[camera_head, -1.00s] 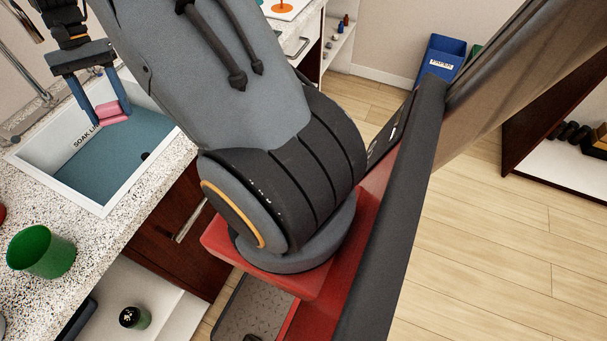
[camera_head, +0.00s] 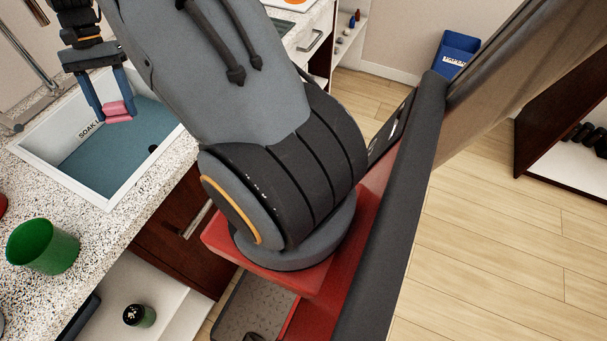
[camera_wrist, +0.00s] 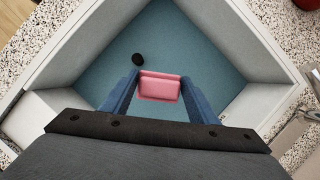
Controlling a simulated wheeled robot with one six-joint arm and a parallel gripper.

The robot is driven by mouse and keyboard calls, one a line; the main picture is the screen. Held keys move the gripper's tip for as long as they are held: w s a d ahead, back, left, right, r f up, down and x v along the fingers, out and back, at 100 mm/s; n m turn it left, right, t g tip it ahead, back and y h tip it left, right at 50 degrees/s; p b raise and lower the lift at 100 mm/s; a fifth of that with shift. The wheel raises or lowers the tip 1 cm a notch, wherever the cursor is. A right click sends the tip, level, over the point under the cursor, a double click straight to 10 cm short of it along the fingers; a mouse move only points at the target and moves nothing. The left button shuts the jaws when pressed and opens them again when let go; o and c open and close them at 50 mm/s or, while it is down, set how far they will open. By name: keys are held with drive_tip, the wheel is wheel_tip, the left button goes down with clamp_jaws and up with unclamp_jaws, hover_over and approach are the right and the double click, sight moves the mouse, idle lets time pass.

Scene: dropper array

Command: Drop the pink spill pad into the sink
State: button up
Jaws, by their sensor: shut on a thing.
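The pink spill pad (camera_head: 117,110) is held between the two blue fingers of my gripper (camera_head: 113,113). In the wrist view the pad (camera_wrist: 160,87) sits between the fingertips of my gripper (camera_wrist: 158,90), with the sink's blue floor behind it. The sink (camera_head: 98,188) is a white-walled basin with a blue-grey bottom and a dark drain, set in the speckled counter. In the wrist view the sink (camera_wrist: 62,45) surrounds the pad on the sides in sight. The pad appears above the basin floor; its exact height I cannot tell.
A green cup (camera_head: 43,247) stands on the speckled counter (camera_head: 110,228) in front of the sink. A faucet (camera_head: 35,70) rises at the sink's left. A dark green jar (camera_head: 139,316) stands on a low shelf. A blue bin (camera_head: 455,52) stands on the floor at the back.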

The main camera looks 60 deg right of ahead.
drive_tip(key=shift+f, duration=0.25)
drive_tip(key=o, duration=1.1)
drive_tip(key=shift+r, duration=0.1)
drive_tip(key=b+v, duration=0.2)
drive_tip(key=v, duration=0.5)
drive_tip(key=shift+r, duration=0.4)
